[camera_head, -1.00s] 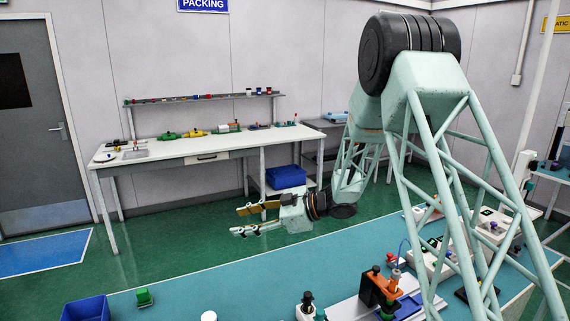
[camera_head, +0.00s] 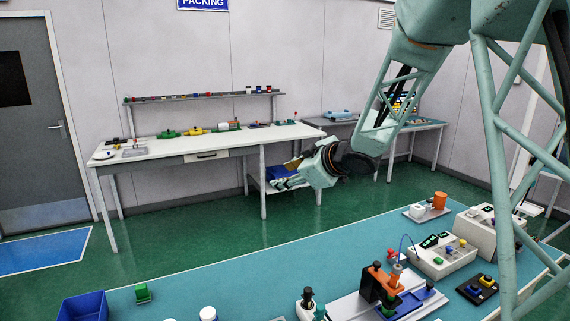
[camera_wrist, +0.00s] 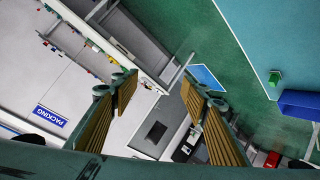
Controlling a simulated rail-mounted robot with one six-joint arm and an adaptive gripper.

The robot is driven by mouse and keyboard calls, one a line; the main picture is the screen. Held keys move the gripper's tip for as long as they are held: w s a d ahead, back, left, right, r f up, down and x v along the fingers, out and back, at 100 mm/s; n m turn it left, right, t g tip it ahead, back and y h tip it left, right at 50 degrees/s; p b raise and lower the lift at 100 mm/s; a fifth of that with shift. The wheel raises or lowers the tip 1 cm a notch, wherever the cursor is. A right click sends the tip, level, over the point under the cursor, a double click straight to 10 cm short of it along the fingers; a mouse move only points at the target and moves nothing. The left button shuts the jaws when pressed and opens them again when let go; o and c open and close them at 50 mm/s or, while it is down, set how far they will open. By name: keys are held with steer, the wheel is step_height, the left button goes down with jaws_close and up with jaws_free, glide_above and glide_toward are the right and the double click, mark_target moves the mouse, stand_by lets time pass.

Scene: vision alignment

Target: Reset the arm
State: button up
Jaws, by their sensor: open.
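My gripper (camera_head: 287,173) is in the middle of the head view, beyond the far edge of the teal table (camera_head: 240,275) and in front of the white bench. It points left and looks empty. In the wrist view my gripper (camera_wrist: 160,112) shows two yellow-padded fingers spread well apart, with nothing between them. My pale green lattice arm comes down to it from the upper right of the head view.
A blue bin (camera_head: 84,307) and a green block (camera_head: 142,293) are on the teal table's left. An orange-and-black fixture (camera_head: 380,283) and a beige control box (camera_head: 441,256) are at right. The white bench (camera_head: 220,143) stands by the wall. Green floor lies between.

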steer(key=s+d+r+m+t+h+b, duration=0.1)
steer(key=s+d+r+m+h, duration=0.2)
steer(key=d, duration=0.4)
steer(key=s+d+r+m+h, duration=0.2)
steer(key=s+d+r, duration=0.2)
steer(key=s+d, duration=0.15)
steer(key=s+d+m+g+h+b, duration=0.1)
steer(key=s+d+m+h+b, duration=0.15)
steer(key=s+d, duration=0.85)
steer(key=s+f+m+g, duration=0.2)
steer(key=s+f, duration=0.1)
steer(key=s, duration=1.1)
steer(key=s+a+f+m+g+b, duration=0.1)
steer(key=s+f+m+g, duration=0.1)
steer(key=s, duration=1.2)
steer(key=s+a+f+m+g+b, duration=0.1)
steer(key=s+f+m, duration=0.1)
steer(key=s, duration=1.2)
steer(key=shift+s+a+f+g, duration=0.15)
steer(key=shift+a+f+g, duration=0.2)
steer(key=shift+f, duration=0.45)
steer(key=shift+d, duration=0.1)
